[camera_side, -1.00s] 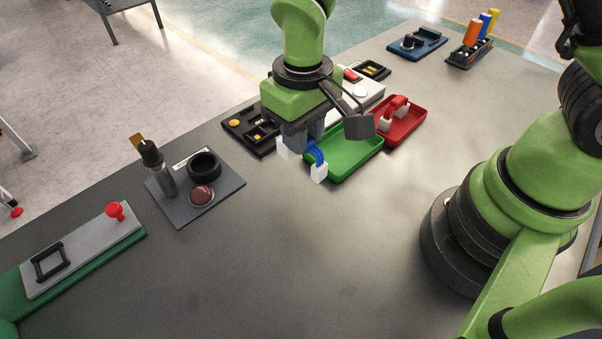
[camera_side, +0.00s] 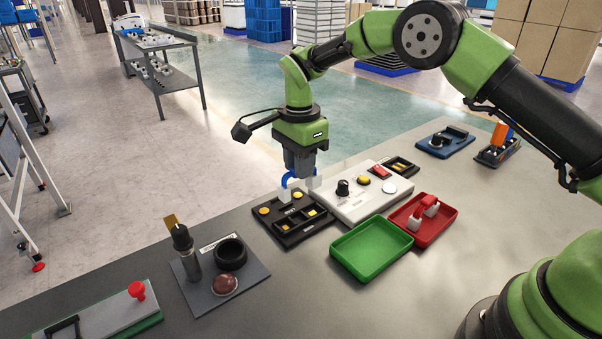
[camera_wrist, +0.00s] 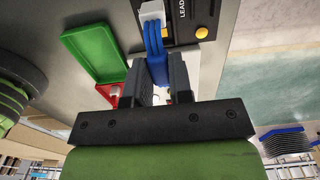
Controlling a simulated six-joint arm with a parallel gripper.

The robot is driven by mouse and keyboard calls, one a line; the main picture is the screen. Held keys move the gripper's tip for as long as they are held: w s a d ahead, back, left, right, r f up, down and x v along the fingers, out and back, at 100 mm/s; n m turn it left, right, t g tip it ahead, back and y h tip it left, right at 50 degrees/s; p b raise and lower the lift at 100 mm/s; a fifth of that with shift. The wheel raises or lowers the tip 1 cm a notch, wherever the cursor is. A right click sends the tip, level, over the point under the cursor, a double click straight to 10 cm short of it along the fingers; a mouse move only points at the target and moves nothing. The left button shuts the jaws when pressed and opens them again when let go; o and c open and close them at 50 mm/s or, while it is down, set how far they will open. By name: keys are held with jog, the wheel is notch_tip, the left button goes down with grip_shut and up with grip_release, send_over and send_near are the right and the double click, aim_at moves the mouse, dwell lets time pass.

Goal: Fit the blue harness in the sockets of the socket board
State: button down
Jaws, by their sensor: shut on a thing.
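My gripper (camera_side: 299,177) is shut on the blue harness (camera_side: 287,182), a blue cable bundle with white end connectors. It is above the back edge of the black socket board (camera_side: 288,238), which has dark recesses and yellow round parts. One white connector (camera_side: 284,195) hangs at the board's back edge; I cannot tell whether it touches. In the wrist view the blue cables (camera_wrist: 156,58) run between my fingers (camera_wrist: 157,78) to a white connector (camera_wrist: 152,12) overlapping the board's edge (camera_wrist: 184,32). The harness's other end is largely hidden by my gripper there.
A white control panel (camera_side: 349,207) stands right beside the board. An empty green tray (camera_side: 372,250) and a red tray (camera_side: 447,231) holding a red harness are in front of it. A grey plate (camera_side: 252,285) with an upright cylinder lies left. Open table lies in the front middle.

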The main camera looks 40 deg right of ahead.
jog(key=shift+f, duration=2.65)
jog(key=shift+f, duration=0.9)
jog(key=c, duration=0.5)
grip_release()
jog(key=shift+c, duration=0.2)
jog(key=shift+r, duration=3.5)
